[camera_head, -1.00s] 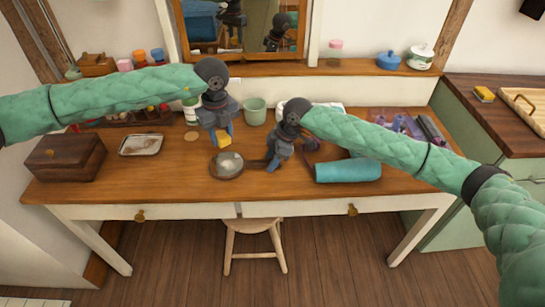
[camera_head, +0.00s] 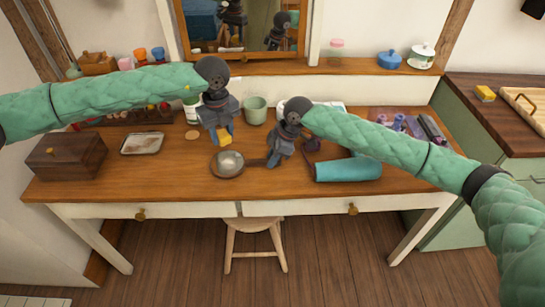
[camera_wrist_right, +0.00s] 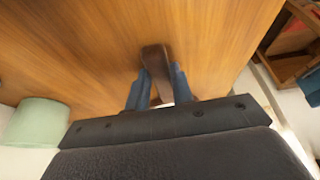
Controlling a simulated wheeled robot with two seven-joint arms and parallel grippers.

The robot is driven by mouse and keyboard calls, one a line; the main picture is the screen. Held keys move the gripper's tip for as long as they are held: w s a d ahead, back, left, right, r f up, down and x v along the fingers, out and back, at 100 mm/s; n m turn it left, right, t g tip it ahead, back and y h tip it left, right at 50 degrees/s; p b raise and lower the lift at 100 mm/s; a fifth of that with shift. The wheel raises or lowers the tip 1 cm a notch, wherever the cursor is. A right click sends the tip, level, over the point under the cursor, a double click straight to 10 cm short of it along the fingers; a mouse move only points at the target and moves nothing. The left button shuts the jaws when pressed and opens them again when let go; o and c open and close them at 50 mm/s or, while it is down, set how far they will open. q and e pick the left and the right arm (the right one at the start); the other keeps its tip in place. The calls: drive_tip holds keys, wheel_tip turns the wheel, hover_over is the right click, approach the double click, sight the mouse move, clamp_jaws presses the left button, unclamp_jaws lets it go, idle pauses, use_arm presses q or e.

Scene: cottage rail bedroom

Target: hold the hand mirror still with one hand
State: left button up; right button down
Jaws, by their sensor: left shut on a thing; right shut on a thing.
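The hand mirror (camera_head: 228,164) is round with a dark wooden rim and a short handle, face up at the middle of the dressing table. My right gripper (camera_head: 272,162) is shut on its handle from the right. In the right wrist view the brown handle (camera_wrist_right: 155,60) sits between the blue fingers (camera_wrist_right: 156,85). Whether the mirror touches the tabletop I cannot tell. My left gripper (camera_head: 223,139) is shut on a small yellow block (camera_head: 224,141), just beyond the mirror's far rim. The fingers partly hide the block.
A green cup (camera_head: 255,109) stands behind. A metal tray (camera_head: 142,144) and a wooden box (camera_head: 66,156) are on the left. The table's front strip (camera_head: 180,190) is clear.

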sight(221, 147)
idle(0.4)
use_arm(q)
drive_tip(key=f, duration=0.1)
drive_tip(key=s+f, duration=0.2)
drive_tip(key=f, duration=0.1)
drive_tip(key=shift+a, duration=0.2)
drive_tip(key=shift+s+a+f, duration=0.1)
drive_tip(key=shift+a+f, duration=0.05)
drive_tip(key=shift+f, duration=0.05)
drive_tip(key=shift+a+r+n, duration=0.15)
drive_tip(key=shift+a+n, duration=0.15)
drive_tip(key=shift+w+a+f, duration=0.5)
drive_tip(key=shift+a+f, duration=0.1)
drive_tip(key=shift+f, duration=0.2)
drive_tip(key=shift+w+a+f, duration=0.45)
drive_tip(key=shift+a+f, duration=0.1)
drive_tip(key=shift+f, duration=0.2)
drive_tip(key=shift+f, duration=0.95)
